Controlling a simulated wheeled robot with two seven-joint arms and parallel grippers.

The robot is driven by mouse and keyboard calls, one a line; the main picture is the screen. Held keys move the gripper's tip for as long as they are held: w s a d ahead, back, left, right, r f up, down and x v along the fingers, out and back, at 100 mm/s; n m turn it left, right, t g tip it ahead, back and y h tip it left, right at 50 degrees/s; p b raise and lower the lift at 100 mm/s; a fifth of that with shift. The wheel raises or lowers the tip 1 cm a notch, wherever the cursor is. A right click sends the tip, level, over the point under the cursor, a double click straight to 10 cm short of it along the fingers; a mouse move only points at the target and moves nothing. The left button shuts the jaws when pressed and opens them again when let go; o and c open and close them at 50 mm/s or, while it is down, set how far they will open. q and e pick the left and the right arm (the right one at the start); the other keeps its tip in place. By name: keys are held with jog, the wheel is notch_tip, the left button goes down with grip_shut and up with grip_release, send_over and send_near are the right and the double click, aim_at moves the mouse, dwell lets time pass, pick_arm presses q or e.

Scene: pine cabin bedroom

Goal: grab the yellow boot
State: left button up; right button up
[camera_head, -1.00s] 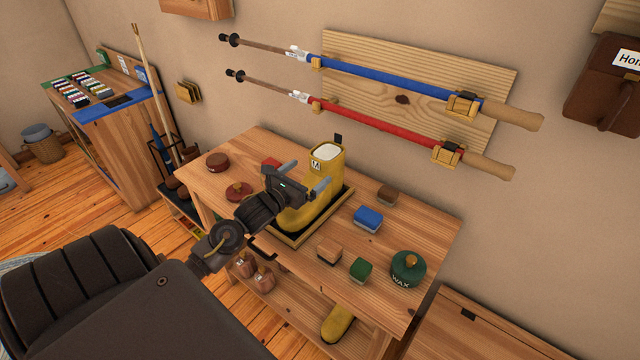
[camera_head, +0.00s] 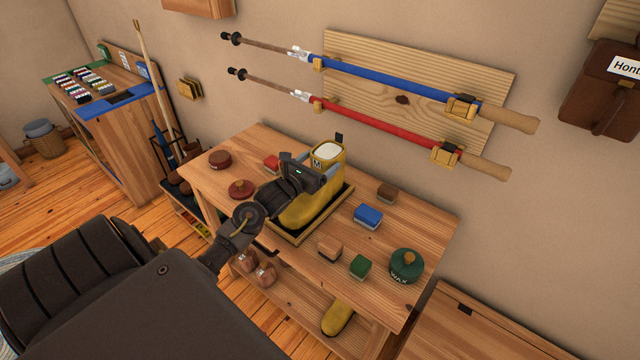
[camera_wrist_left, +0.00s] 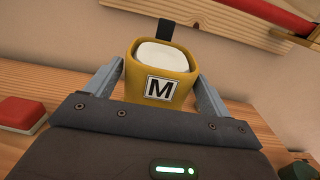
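The yellow boot (camera_head: 298,212) stands upright in a dark-edged tray (camera_head: 349,192) on the workbench, with a white filling in its top and an "M" label on its shaft. My left gripper (camera_head: 322,165) is at the upper shaft and hides part of it. In the left wrist view, the boot's shaft (camera_wrist_left: 178,71) stands between the two spread fingers of the left gripper (camera_wrist_left: 158,82). Gaps show beside the lower shaft; contact at the fingertips is unclear. My right gripper is out of view.
Blue (camera_head: 368,216), green (camera_head: 361,266) and tan (camera_head: 330,249) brushes and a green wax tin (camera_head: 406,265) sit right of the tray. Dark red tins (camera_head: 240,189) sit left. Another yellow item (camera_head: 338,318) lies on the lower shelf. Poles (camera_head: 385,128) hang on the wall behind.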

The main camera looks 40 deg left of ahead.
pick_arm(q)
jog(key=c, duration=1.2)
jog(key=shift+r, duration=0.1)
jog(key=shift+c, duration=0.9)
